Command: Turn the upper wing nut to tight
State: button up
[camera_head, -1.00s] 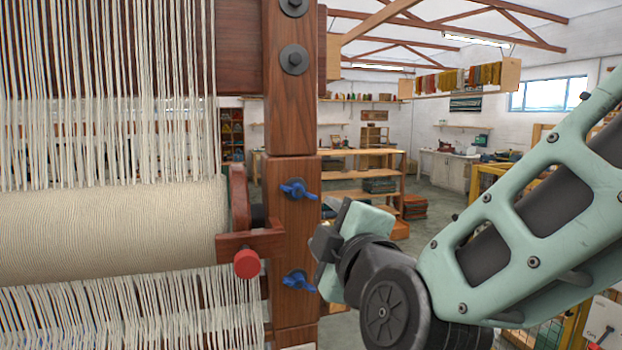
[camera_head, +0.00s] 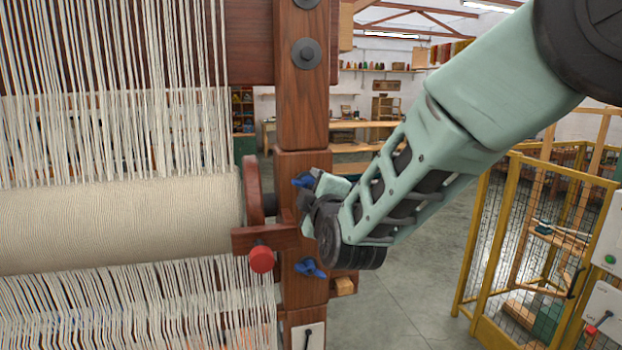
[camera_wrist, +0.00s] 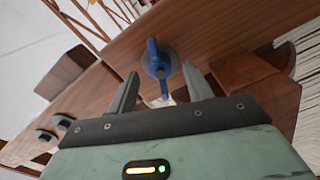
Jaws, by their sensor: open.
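The upper wing nut (camera_head: 303,181) is blue and sits on the wooden loom post (camera_head: 303,137); my gripper partly covers it in the head view. In the wrist view the same blue wing nut (camera_wrist: 160,66) lies ahead of and between my fingertips, its wings nearly upright in the picture. My gripper (camera_wrist: 158,85) is open and empty, and its fingers look close to the nut, with no clear contact. The gripper also shows at the post in the head view (camera_head: 312,190). The lower wing nut (camera_head: 310,267) is blue and sits below on the same post.
A red knob (camera_head: 261,259) on a wooden bracket sticks out left of the post. Warp threads and the cloth roll (camera_head: 120,225) fill the left side. A yellow mesh cage (camera_head: 530,240) stands at the right. The floor between is clear.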

jog(key=shift+w+a, duration=0.15)
jog(key=shift+w, duration=0.45)
jog(key=c, duration=1)
jog(key=shift+f, duration=0.1)
